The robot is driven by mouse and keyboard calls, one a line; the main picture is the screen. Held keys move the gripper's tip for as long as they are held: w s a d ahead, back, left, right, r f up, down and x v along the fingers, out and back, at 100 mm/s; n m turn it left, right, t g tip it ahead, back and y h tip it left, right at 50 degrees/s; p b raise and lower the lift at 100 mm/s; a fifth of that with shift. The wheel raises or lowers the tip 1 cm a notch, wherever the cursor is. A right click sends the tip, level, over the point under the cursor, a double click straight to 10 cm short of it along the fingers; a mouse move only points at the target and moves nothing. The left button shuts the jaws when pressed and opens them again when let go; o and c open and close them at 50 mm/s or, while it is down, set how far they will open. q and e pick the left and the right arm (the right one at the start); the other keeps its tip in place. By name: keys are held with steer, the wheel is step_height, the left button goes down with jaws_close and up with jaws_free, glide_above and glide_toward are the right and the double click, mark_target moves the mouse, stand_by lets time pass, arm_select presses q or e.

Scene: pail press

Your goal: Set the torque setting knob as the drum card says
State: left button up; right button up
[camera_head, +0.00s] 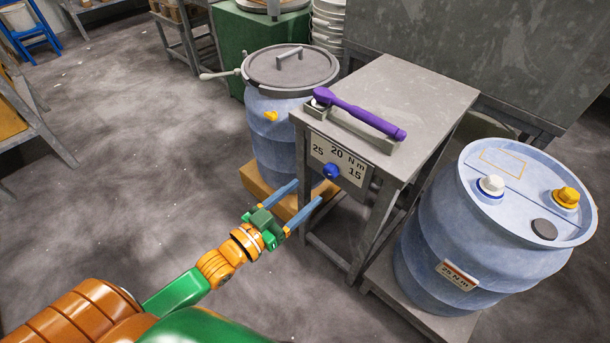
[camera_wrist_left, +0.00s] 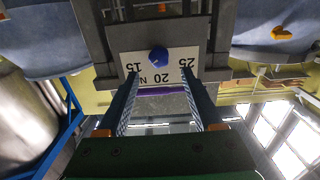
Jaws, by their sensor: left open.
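The torque setting knob (camera_head: 331,171) is small, round and blue, on a pale plate (camera_head: 341,161) marked 25, 20 N m and 15 on the grey stand's front. It also shows in the left wrist view (camera_wrist_left: 158,56), where the plate appears upside down. I cannot tell which number the knob points to. The drum card (camera_head: 457,276) on the right blue drum (camera_head: 420,235) reads 25 N m. My left gripper (camera_head: 309,190) is open and empty, in front of the plate and apart from the knob. Its fingers reach toward the plate in the wrist view (camera_wrist_left: 161,74).
A purple-handled torque wrench (camera_head: 365,117) lies on the grey stand (camera_head: 425,95). A second blue drum (camera_head: 270,145) with a grey lid stands left of it on a wooden base. Yellow and white caps top the right drum.

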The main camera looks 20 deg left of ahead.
mark_target(327, 174)
arm_select(q)
steer(key=b+x, duration=0.1)
steer(key=x, duration=0.3)
steer(key=shift+d+f+b, duration=0.1)
steer(key=shift+f+b, duration=0.05)
steer(key=shift+b, duration=0.25)
steer(key=b+x, duration=0.2)
steer(key=x, duration=0.1)
steer(key=shift+w+d+f, duration=0.1)
steer(key=shift+w+d, duration=0.05)
steer(key=shift+w, duration=0.2)
steer(key=shift+w+r, duration=0.15)
steer(key=shift+r, duration=0.05)
steer(key=shift+c, duration=0.8)
steer(key=c, duration=0.6)
steer(key=n, duration=1.4)
steer(key=shift+d, duration=0.1)
steer(key=n, duration=0.6)
steer(key=shift+r+n, duration=0.1)
steer(key=shift+n, duration=0.2)
steer(key=n, duration=0.3)
steer(key=o, duration=1)
arm_select(e)
steer(key=w+f, duration=0.1)
steer(key=w+a+f, duration=0.1)
steer(key=w, duration=0.1)
steer(key=shift+w+f, duration=0.3)
